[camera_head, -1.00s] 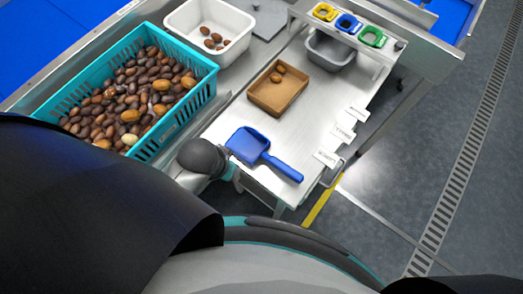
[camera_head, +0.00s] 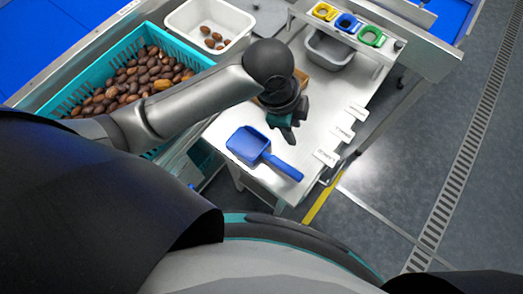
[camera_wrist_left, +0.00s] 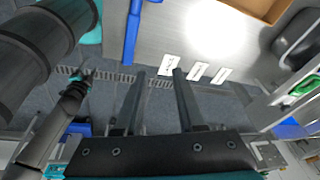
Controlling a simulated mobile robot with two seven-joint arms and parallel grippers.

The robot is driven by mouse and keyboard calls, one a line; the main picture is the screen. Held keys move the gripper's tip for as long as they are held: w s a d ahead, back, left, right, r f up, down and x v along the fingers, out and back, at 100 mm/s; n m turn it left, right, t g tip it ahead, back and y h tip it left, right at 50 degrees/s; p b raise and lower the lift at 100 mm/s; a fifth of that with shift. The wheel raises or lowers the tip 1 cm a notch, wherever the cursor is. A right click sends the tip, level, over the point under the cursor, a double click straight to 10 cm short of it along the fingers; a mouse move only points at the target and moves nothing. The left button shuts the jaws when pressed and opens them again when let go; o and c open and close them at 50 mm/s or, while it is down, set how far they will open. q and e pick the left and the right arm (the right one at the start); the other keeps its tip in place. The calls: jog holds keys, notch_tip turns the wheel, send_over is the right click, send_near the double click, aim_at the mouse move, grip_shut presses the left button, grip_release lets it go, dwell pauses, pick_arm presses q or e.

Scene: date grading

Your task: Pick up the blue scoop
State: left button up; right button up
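The blue scoop (camera_head: 247,144) lies on the steel table near its front edge, its handle pointing to the lower right. My left gripper (camera_head: 288,136) is above the table, beyond the scoop's handle, and points down. In the left wrist view its two fingers (camera_wrist_left: 160,73) are apart with nothing between them. Part of the blue scoop (camera_wrist_left: 131,30) shows at the top of that view, left of the fingers and clear of them. What looks like my right gripper (camera_wrist_left: 82,80) shows small at the left there; its fingers are unclear.
A brown tray (camera_head: 318,82) is partly hidden behind my left arm. A teal crate (camera_head: 60,98) of dates and a white bin (camera_head: 178,22) are at left. A grey bin (camera_head: 330,50) and white labels (camera_head: 326,157) are at right. Table around the scoop is clear.

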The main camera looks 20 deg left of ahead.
pick_arm(q)
jog(key=w+a+r+m+g+y, duration=0.1)
jog(key=w+a+m+y, duration=0.1)
jog(key=a+m+y, duration=0.3)
jog(key=h+b, duration=0.2)
jog(key=b, duration=0.1)
send_over(265, 155)
jog(key=w, duration=0.4)
jog(key=shift+n, duration=0.3)
jog(key=f, duration=0.9)
jog(key=shift+w+a+f, duration=0.2)
jog(key=shift+a+f, duration=0.1)
jog(key=shift+f, duration=0.1)
jog(key=shift+w+a+f+b, duration=0.1)
jog(key=shift+f+b, duration=0.2)
jog(key=shift+f, duration=1.05)
jog(key=shift+w+a+f+b, duration=0.1)
jog(key=shift+f+b, duration=0.2)
jog(key=shift+f, duration=1)
jog(key=shift+c, duration=0.3)
grip_shut()
jog(key=shift+r, duration=0.1)
